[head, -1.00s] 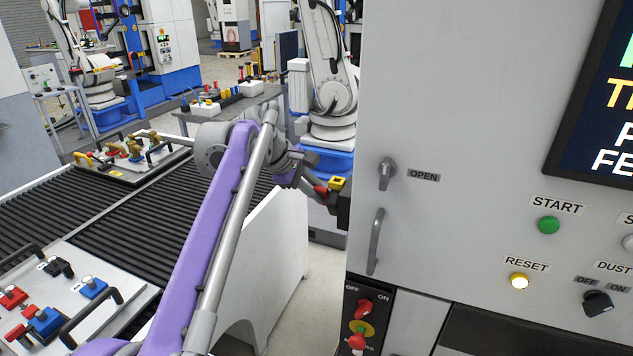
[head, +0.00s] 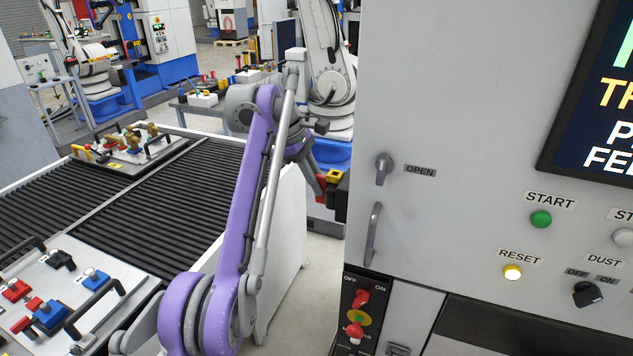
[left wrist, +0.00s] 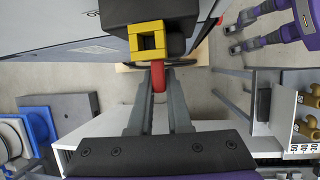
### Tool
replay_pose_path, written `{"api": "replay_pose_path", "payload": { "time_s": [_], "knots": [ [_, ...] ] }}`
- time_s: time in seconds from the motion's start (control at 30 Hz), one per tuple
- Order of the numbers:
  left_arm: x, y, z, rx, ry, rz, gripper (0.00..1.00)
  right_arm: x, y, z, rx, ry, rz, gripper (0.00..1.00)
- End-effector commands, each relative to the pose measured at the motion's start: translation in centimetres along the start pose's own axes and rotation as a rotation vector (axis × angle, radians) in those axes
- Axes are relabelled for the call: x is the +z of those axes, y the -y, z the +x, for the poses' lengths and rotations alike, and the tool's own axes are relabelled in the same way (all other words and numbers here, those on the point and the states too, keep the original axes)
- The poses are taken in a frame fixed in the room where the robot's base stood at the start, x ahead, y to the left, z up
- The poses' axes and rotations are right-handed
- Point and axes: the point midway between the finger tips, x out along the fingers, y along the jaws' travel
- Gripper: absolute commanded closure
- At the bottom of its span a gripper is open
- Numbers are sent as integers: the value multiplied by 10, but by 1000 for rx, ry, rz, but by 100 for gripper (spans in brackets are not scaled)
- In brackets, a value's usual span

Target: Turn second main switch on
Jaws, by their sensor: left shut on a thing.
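A switch with a red handle (left wrist: 158,78), a yellow block (left wrist: 148,42) and a black box (left wrist: 185,12) sticks out from the left side of the grey cabinet (head: 455,95). In the head view its yellow block (head: 335,177) and red handle (head: 321,184) show just left of the cabinet edge. My left gripper (left wrist: 157,88) is shut on the red handle, one finger on each side of it. In the head view my left gripper (head: 314,172) is partly hidden behind its own wrist. The switch's on and off marks are not visible. My right gripper is out of view.
A roller conveyor (head: 150,215) with fixture trays lies left. Floor is free between conveyor and cabinet.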

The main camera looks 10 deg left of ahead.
Motion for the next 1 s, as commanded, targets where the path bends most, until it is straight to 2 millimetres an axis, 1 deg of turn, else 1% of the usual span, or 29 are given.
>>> {"api": "replay_pose_path", "payload": {
  "time_s": [0.67, 0.7, 0.83, 1.0],
  "knots": [
    [0, 0, 0, -18, 2, -7, 100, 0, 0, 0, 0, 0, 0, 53],
    [0, 0, 0, -18, 2, -7, 77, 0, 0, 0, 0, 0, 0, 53],
    [0, 0, 0, -18, 1, -7, 54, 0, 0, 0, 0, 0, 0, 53],
    [0, 0, 0, -18, 1, -7, 54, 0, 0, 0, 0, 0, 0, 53]
  ]
}}
